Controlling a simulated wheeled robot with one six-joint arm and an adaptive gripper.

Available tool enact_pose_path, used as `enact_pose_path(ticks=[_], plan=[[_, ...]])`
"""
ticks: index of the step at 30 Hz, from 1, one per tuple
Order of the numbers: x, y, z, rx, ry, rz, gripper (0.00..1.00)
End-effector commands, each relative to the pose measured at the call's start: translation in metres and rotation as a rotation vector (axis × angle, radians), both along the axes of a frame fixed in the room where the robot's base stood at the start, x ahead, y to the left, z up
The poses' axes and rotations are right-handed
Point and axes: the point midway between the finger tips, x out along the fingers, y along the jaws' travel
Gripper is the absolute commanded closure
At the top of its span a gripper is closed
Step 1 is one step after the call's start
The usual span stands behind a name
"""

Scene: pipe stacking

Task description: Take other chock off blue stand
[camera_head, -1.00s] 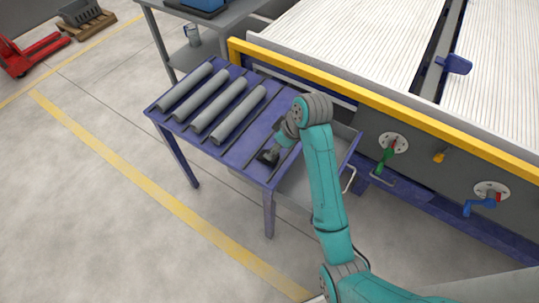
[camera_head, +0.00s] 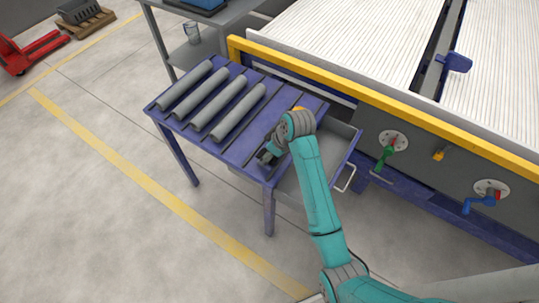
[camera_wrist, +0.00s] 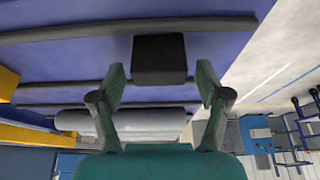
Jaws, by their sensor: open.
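The blue stand (camera_head: 240,152) is a low table with dark bars across its top. A small black block (camera_wrist: 160,60), which looks like the chock, shows in the wrist view on the blue top, close to a dark bar. My gripper (camera_wrist: 161,75) is open, with one finger on each side of the block. A gap shows between each finger and the block. In the head view my gripper (camera_head: 266,158) is low over the front right part of the stand, and I cannot make the block out there.
Several grey pipes (camera_head: 238,113) lie side by side on the left of the stand. A grey tray with a handle (camera_head: 345,180) adjoins its right side. A yellow-edged machine (camera_head: 390,99) stands behind. The floor in front is clear.

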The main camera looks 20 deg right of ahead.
Motion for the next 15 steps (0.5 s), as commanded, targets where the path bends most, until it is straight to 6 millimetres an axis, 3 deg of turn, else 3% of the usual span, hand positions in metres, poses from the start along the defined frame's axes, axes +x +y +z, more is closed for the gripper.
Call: enact_pose_path(ticks=[2,9,15], plan=[[-0.0001,0.0000,0.0002,0.000,0.000,0.000,0.29],[0.0000,0.0000,0.0003,0.000,0.000,0.000,0.89],[0.0000,0.0000,0.0004,0.001,-0.001,0.000,0.91]])
